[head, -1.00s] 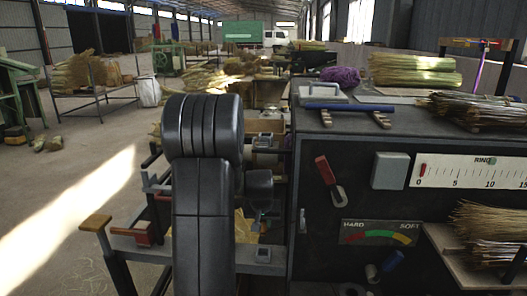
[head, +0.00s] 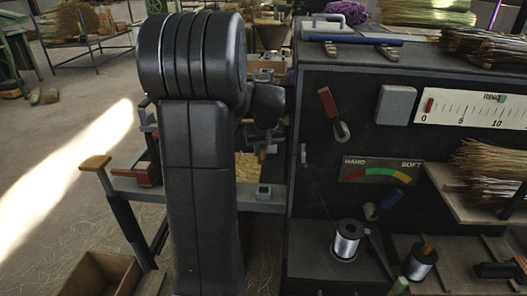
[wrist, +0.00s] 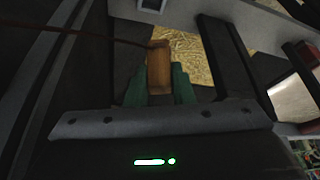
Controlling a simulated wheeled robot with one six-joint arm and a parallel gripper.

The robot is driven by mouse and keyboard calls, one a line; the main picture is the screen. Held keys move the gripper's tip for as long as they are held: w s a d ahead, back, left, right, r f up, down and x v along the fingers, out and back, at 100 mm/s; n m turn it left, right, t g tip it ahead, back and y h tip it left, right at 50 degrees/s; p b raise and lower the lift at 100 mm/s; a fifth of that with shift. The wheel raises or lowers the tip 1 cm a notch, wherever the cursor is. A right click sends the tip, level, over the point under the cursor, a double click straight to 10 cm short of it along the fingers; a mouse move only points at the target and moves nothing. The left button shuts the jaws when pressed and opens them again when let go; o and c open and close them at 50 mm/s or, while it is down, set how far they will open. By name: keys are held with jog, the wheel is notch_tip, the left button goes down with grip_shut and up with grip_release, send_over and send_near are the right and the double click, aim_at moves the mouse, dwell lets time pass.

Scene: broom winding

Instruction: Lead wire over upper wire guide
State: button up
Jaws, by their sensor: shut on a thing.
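In the wrist view, my gripper (wrist: 160,88) has green fingers closed on the sides of an orange-brown wooden piece (wrist: 159,68). A thin dark reddish wire (wrist: 90,36) runs from the top of this piece to the left edge. In the head view, my own arm hides much of the middle left, and the wooden piece (head: 263,154) shows small just right of it, left of the machine's dark panel. A wire spool (head: 346,241) stands on the machine's lower ledge. A thin line rises from near it along the panel. I cannot clearly make out the upper wire guide.
The machine's front panel carries a red-handled lever (head: 331,108), a grey box (head: 396,105) and a hard-soft gauge (head: 381,171). A second spool (head: 420,263) stands right of the first. Straw bundles (head: 485,165) lie on a right shelf. A wooden crate (head: 100,275) sits lower left.

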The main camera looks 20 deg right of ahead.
jog(key=s+a+r+p, duration=0.3)
jog(key=s+r+p, duration=0.1)
jog(key=r, duration=0.5)
jog(key=w+r+p, duration=0.3)
jog(key=r+p, duration=1.5)
jog(key=r, duration=0.7)
jog(key=w+d+p, duration=0.3)
jog(key=w+d, duration=0.1)
jog(key=w, duration=1)
notch_tip(320, 180, down, 7)
jog(key=b, duration=0.3)
jog(key=shift+s+b, duration=0.35)
jog(key=shift+s, duration=0.05)
